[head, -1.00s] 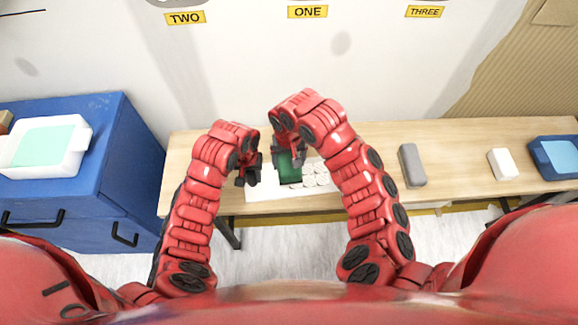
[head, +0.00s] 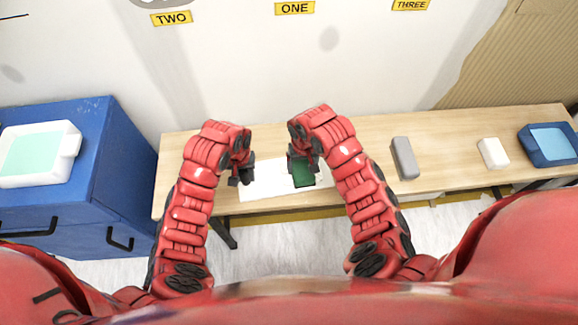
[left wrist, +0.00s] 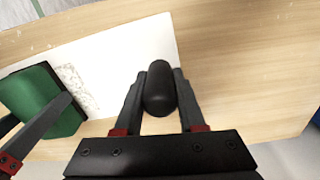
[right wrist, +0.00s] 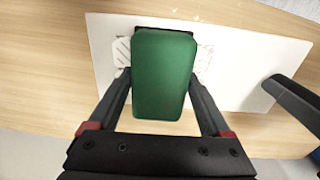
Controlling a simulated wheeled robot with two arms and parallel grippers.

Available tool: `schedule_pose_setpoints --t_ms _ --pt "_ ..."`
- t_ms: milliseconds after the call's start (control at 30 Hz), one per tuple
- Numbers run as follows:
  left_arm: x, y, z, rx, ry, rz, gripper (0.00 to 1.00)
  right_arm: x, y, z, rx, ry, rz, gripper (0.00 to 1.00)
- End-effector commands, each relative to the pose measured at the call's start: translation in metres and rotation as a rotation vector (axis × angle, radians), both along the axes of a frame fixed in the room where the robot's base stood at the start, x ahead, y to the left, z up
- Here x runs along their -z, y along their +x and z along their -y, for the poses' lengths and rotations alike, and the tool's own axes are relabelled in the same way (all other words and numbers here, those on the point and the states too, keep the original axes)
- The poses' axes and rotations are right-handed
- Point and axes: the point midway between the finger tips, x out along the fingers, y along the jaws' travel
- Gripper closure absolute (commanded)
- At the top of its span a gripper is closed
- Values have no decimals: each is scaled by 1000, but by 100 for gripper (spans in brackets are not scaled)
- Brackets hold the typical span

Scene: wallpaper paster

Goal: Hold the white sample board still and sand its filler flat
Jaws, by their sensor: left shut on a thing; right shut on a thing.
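The white sample board (head: 268,180) lies flat on the wooden bench, and also shows in the left wrist view (left wrist: 115,50). My left gripper (head: 243,174) is shut on a black rounded grip (left wrist: 160,88) at the board's end; whether it is fixed to the board is unclear. My right gripper (head: 304,158) is shut on a green sanding block (right wrist: 165,75), which sits over the filler. Hatched filler (right wrist: 122,52) shows beside the block in the right wrist view, and speckled residue (left wrist: 78,82) in the left wrist view. The block's underside is hidden.
On the bench (head: 450,150) to the right are a grey block (head: 404,158), a white block (head: 493,153) and a blue tray (head: 547,148). A blue cabinet (head: 95,180) with a white tray (head: 70,150) stands at the left. Bench between board and grey block is clear.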

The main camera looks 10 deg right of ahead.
Motion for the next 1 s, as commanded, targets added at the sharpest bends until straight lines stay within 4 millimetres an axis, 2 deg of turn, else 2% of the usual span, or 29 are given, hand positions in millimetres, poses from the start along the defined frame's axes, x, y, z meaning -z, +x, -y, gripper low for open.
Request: schedule_pose_setpoints --t_ms 33,367,400,500,1000 --pt "1 -1 -1 -1 1 -2 100 1 0 11 6 -6 -1 85" --pt "1 0 -1 -1 2 -2 100 1 5 65 8 -5 -1 85" --pt "1 0 -1 -1 2 -2 100 0 4 52 0 -3 0 85" --pt "1 0 -1 -1 2 -2 100 1 2 34 -2 -1 -1 85" --pt "0 0 0 0 0 -1 100 1 -5 -49 -4 2 -2 85"
